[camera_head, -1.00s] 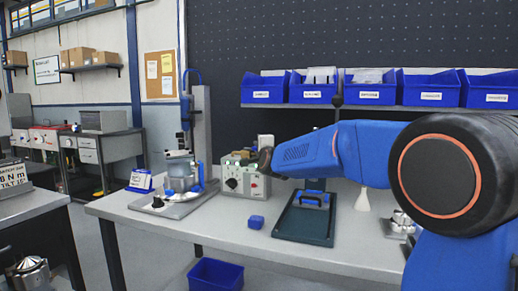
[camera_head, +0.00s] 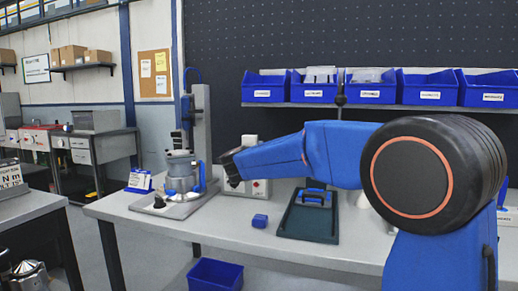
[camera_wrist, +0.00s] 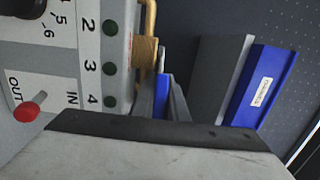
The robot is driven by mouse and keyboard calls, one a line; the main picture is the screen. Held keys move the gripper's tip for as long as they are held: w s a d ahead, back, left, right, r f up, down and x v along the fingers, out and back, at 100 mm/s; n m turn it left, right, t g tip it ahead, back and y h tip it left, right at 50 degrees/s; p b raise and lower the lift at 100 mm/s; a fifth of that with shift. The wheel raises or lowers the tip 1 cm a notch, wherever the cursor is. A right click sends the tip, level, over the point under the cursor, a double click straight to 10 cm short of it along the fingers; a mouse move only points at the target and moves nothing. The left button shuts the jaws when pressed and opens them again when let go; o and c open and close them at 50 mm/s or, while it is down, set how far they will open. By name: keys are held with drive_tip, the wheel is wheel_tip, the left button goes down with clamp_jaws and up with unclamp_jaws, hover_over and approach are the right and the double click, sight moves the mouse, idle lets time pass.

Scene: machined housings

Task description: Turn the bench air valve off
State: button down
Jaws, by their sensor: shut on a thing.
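The bench air valve shows in the wrist view as a brass body (camera_wrist: 146,52) with a bent brass pipe, on the side of a grey control box (camera_wrist: 118,20). Its blue lever (camera_wrist: 161,84) stands out beside the brass body, between my fingers. My gripper (camera_wrist: 164,98) is shut on the blue lever. In the head view my gripper (camera_head: 230,167) is in front of the control box (camera_head: 259,188) and hides much of it. The valve itself is hidden there.
The box has a red knob (camera_wrist: 27,112) and several dark green lamps. A fixture stand (camera_head: 182,172), a small blue block (camera_head: 260,220) and a dark tray (camera_head: 308,224) stand on the bench (camera_head: 225,233). Blue bins (camera_head: 430,90) line the shelf behind.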

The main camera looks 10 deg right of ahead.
drive_tip(key=m+g+h, duration=0.1)
drive_tip(key=h, duration=0.1)
drive_tip(key=a+m+g+h, duration=0.1)
drive_tip(key=m+h, duration=0.1)
drive_tip(key=s+m+g+h, duration=0.1)
drive_tip(key=g, duration=0.1)
drive_tip(key=shift+a+f+h, duration=0.2)
drive_tip(key=shift+h, duration=0.2)
drive_tip(key=shift+s+a+m+g+h, duration=0.2)
drive_tip(key=shift+m+g+h, duration=0.35)
drive_tip(key=shift+m+g, duration=0.2)
drive_tip(key=shift+s+a+m+g+h, duration=0.1)
drive_tip(key=shift+a+m+g+h, duration=0.05)
drive_tip(key=shift+m+g+h, duration=0.6)
drive_tip(key=shift+s+a+m+g+h, duration=0.25)
drive_tip(key=shift+m+g, duration=0.35)
drive_tip(key=shift+g, duration=0.3)
drive_tip(key=shift+r+g, duration=0.1)
drive_tip(key=shift+g, duration=0.2)
drive_tip(key=shift+w, duration=0.1)
drive_tip(key=c, duration=1.8)
unclamp_jaws()
drive_tip(key=shift+o, duration=0.2)
drive_tip(key=v, duration=1.7)
drive_tip(key=shift+a, duration=0.2)
